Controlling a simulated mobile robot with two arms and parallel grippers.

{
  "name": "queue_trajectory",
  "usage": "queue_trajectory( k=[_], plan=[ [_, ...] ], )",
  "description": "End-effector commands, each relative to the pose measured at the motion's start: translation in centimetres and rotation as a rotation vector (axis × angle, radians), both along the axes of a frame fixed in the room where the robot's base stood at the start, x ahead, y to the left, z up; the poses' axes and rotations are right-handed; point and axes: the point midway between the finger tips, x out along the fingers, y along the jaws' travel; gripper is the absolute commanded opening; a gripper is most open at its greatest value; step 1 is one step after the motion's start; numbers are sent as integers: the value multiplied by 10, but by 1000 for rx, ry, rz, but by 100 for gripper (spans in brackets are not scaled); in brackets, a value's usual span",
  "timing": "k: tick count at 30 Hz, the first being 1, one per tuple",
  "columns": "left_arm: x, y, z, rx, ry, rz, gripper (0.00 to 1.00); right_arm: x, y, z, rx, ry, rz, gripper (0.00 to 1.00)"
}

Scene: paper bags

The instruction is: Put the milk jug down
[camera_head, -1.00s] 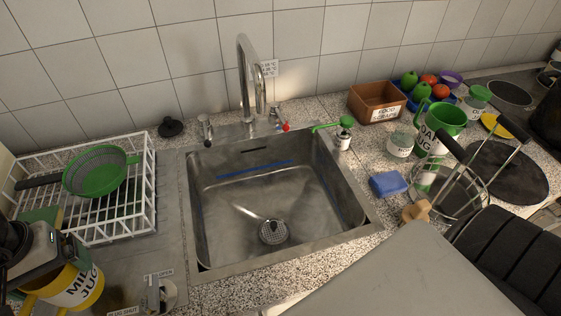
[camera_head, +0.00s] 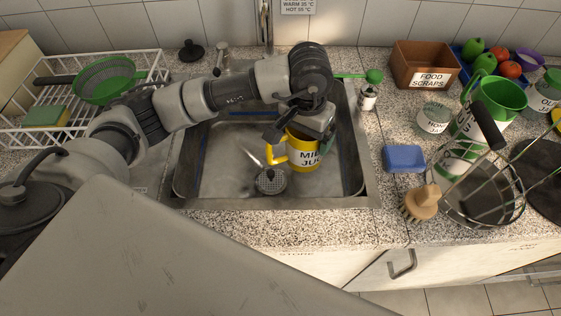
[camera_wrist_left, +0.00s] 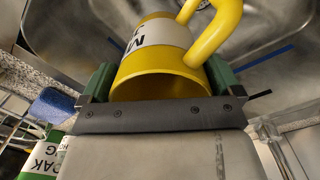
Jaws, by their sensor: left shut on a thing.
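The milk jug (camera_head: 306,154) is yellow with a white label and a yellow handle. In the head view it is over the right part of the steel sink, upright or nearly so. My left gripper (camera_head: 303,132) comes from above and is shut on it. In the left wrist view the jug (camera_wrist_left: 160,62) sits between the green fingers of the gripper (camera_wrist_left: 160,82), its open rim towards the camera. I cannot tell whether its base touches the sink floor. My right gripper is not in view.
The sink (camera_head: 225,203) holds a round metal strainer (camera_head: 271,181). A blue sponge (camera_head: 404,158), a wooden brush (camera_head: 421,203) and a wire basket (camera_head: 484,205) stand on the right counter. A white dish rack (camera_head: 150,62) stands at the left. The counter in front of the sink is clear.

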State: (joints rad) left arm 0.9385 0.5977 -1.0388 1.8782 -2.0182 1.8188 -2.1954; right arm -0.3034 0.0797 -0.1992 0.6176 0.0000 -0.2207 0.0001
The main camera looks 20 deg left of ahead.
Motion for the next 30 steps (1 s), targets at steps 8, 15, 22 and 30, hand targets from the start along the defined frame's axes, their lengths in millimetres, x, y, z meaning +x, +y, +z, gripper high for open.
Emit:
queue_trajectory(
  k=[8,15,22,30],
  plan=[
    [14,46,-32,6,8,2,67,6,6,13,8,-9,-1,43],
    [29,93,-62,4,6,-1,67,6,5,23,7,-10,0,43],
    [34,109,-76,2,3,-4,67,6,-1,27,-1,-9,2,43],
    [34,108,-110,0,3,-5,67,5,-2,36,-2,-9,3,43]
  ],
)
